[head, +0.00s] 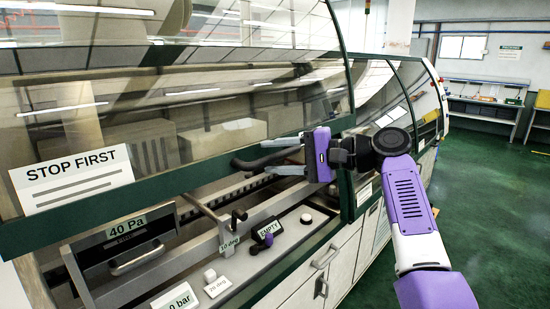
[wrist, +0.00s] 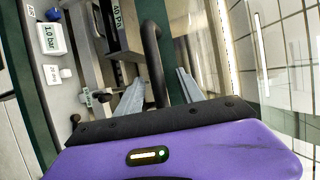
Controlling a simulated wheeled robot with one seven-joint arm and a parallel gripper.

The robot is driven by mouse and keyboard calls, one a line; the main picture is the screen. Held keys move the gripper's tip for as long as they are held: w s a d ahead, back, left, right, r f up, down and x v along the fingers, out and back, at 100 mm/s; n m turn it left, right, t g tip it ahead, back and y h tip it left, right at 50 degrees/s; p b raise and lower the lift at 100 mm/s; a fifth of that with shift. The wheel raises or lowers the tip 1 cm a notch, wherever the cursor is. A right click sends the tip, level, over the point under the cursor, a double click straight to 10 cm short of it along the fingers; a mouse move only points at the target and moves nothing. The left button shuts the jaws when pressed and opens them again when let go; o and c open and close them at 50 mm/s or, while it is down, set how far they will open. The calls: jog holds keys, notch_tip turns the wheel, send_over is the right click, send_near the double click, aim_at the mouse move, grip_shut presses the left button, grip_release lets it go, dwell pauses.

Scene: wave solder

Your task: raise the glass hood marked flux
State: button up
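A large glass hood (head: 225,90) with a dark green lower rail (head: 60,230) covers the near part of the machine; a white "STOP FIRST" sign (head: 72,178) is on its left. I can read no flux marking on it. A dark bar handle (head: 250,164) is at the rail's right part; it also shows in the wrist view (wrist: 151,50). My gripper (head: 270,157) is at this handle, its two grey fingers apart. In the wrist view my gripper (wrist: 158,80) has one finger on each side of the bar, with gaps visible. Whether the fingertips reach past the bar is unclear.
A second glass hood (head: 385,95) stands to the right. The green floor (head: 490,220) at right is clear.

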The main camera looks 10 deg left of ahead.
jog(key=shift+f, duration=0.1)
jog(key=b+v, duration=0.2)
jog(key=v, duration=0.5)
jog(key=shift+d, duration=0.4)
jog(key=shift+s, duration=0.1)
